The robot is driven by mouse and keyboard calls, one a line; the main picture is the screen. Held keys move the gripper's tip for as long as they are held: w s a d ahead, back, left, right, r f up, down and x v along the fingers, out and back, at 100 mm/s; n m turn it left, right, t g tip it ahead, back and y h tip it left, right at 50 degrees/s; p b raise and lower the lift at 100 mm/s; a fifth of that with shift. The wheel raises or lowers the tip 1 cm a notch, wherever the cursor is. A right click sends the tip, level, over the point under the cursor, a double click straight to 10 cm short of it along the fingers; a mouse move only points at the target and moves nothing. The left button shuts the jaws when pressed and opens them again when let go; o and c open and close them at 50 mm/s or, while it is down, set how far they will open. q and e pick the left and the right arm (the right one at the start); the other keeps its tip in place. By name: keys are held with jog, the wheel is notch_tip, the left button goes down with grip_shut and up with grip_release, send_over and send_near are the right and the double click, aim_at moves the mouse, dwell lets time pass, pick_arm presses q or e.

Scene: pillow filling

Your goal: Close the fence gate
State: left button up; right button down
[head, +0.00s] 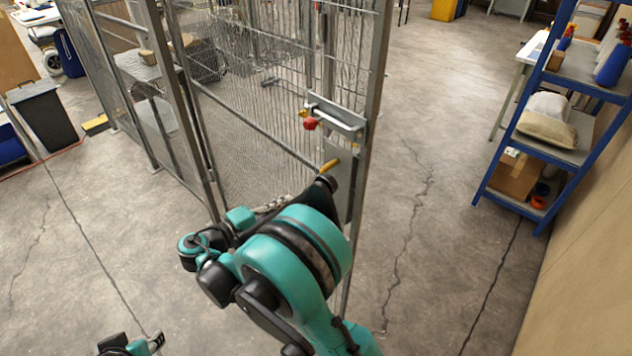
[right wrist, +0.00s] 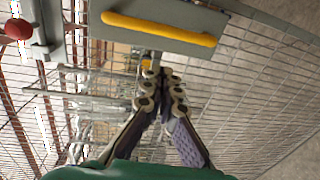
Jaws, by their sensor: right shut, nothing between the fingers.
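The fence gate (head: 255,125) is a grey wire-mesh panel in the middle of the head view. Its right upright (head: 373,90) stands over open floor, with no post seen beside it. A metal latch (head: 338,118) with a red knob (head: 311,124) sits above a plate with a yellow handle (head: 328,166). In the right wrist view the yellow handle (right wrist: 158,28) lies just beyond my fingertips, and the red knob (right wrist: 18,29) is at upper left. My right gripper (right wrist: 162,75) is shut and empty, apart from the handle. My left gripper (head: 156,342) shows only partly at the bottom edge.
Fixed mesh fence (head: 125,75) runs along the left. A blue shelf rack (head: 556,75) with boxes and bottles stands at the right. A dark bin (head: 45,115) is at the far left. The floor (head: 440,200) between gate and rack is clear.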

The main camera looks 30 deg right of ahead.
jog(key=a+h, duration=0.1)
jog(key=a, duration=0.1)
jog(key=b, duration=0.3)
send_near(317, 181)
jog(key=d+r, duration=0.1)
jog(key=d, duration=0.1)
jog(key=s+d+r, duration=0.1)
jog(key=d+r, duration=0.2)
jog(key=d, duration=0.2)
jog(key=shift+s+r, duration=0.15)
jog(key=shift+s, duration=0.15)
jog(key=shift+d, duration=0.1)
